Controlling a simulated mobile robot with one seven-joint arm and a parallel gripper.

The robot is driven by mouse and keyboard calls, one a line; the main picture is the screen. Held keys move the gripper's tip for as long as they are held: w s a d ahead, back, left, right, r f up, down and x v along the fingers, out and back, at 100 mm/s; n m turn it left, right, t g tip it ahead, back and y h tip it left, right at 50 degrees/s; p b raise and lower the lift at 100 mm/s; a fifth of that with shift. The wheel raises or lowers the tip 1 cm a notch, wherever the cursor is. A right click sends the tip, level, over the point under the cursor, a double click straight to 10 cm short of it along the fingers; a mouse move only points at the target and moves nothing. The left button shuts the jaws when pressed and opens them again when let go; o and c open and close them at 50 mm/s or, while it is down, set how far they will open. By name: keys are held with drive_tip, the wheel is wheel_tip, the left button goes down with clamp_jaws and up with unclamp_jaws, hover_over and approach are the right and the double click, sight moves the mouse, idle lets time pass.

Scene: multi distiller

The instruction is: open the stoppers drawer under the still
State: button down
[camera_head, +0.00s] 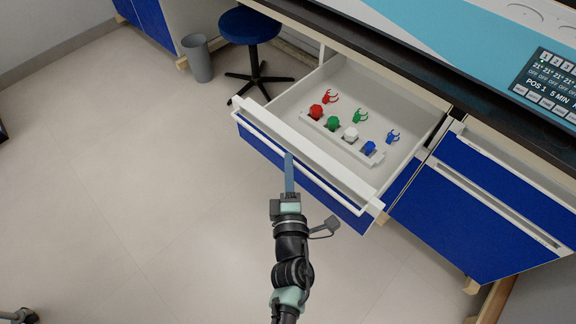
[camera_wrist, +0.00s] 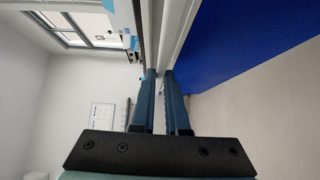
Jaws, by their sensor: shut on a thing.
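The stoppers drawer (camera_head: 262,136) has a blue front and stands pulled out from under the bench that bears the still (camera_head: 470,50). My gripper (camera_head: 288,158) is at the middle of the drawer's white handle rail (camera_head: 305,153). In the wrist view my gripper's two fingers (camera_wrist: 160,74) are closed on the white handle rail (camera_wrist: 172,35), with the blue drawer front to the right. The exact contact at the fingertips is small in view.
A closed blue drawer and cabinet (camera_head: 490,210) stand to the right of the open drawer. A blue stool (camera_head: 250,28) and a grey bin (camera_head: 197,58) stand at the back left.

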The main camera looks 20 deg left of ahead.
drive_tip(key=shift+w+d, duration=0.1)
drive_tip(key=c, duration=0.9)
unclamp_jaws()
drive_tip(key=p+v, duration=0.1)
drive_tip(key=v, duration=1.2)
